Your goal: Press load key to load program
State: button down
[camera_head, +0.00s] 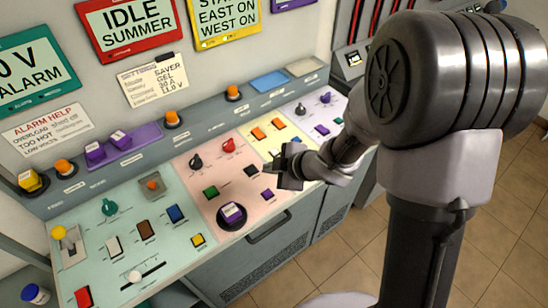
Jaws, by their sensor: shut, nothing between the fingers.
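A sloped control console (130,260) with green, pink, yellow and lilac panels runs along the wall. No label that I can read marks the load key, so I cannot tell which key it is. The pink panel carries a green key (211,192), a black key (251,171), a small purple key (267,195) and a round black control with a purple top (232,213). My gripper (284,178) is shut and empty. It appears over the right part of the pink panel, near the yellow one, and hides part of both. Its height above the panel is unclear.
The green panel holds a yellow-knobbed lever (60,234), a slider (134,277) and several keys. A ledge behind carries orange buttons and purple blocks (135,137). Signs hang above. A blue-lidded jar (35,293) stands lower left. Tiled floor (500,235) is open at right.

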aim_at(270, 195)
jog(key=shift+s+a+f, duration=0.1)
jog(key=shift+f, duration=0.15)
notch_tip(270, 195, down, 8)
jog(key=b, duration=0.8)
jog(key=shift+f, duration=0.25)
jog(key=shift+f, duration=0.1)
dwell(1.4)
jog(key=shift+f+b, duration=0.3)
jog(key=shift+b, duration=0.2)
jog(key=shift+f+b, duration=0.4)
jog(key=shift+f, duration=0.1)
dwell(0.3)
jog(key=shift+r+p, duration=0.85)
jog(key=shift+r, duration=0.05)
